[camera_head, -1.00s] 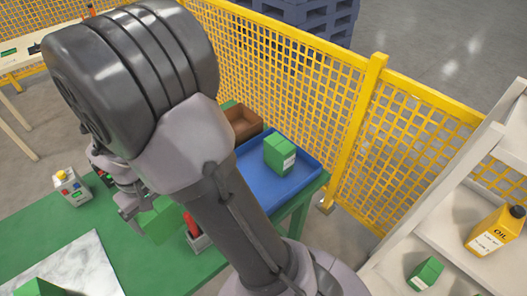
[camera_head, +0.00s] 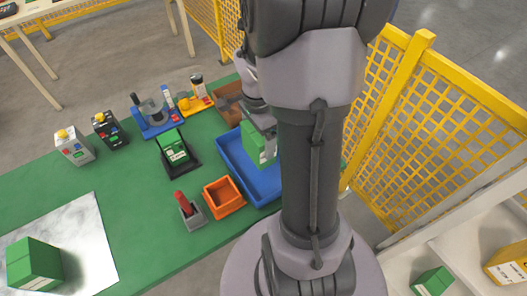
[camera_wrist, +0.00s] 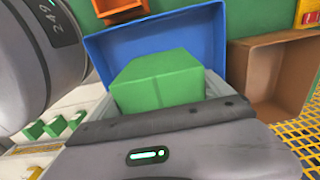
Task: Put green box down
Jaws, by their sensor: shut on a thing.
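My gripper (camera_head: 262,122) is shut on a green box (camera_head: 254,143), over the blue tray (camera_head: 232,158) in the head view. My arm hides the right part of the tray. In the wrist view the held green box (camera_wrist: 158,82) sits between my jaws, with the blue tray (camera_wrist: 205,35) behind it. I cannot tell whether the box touches the tray floor. Another green box (camera_head: 34,264) stands on a pale marbled plate at the lower left. A further green box (camera_head: 432,281) is on the white shelf.
A brown bin (camera_head: 229,102) adjoins the tray's far end. An orange bin (camera_head: 224,196) and a grey holder with a red-handled item (camera_head: 190,210) stand in front. A black stand (camera_head: 178,160) is left of the tray. Yellow mesh fence (camera_head: 440,110) runs behind.

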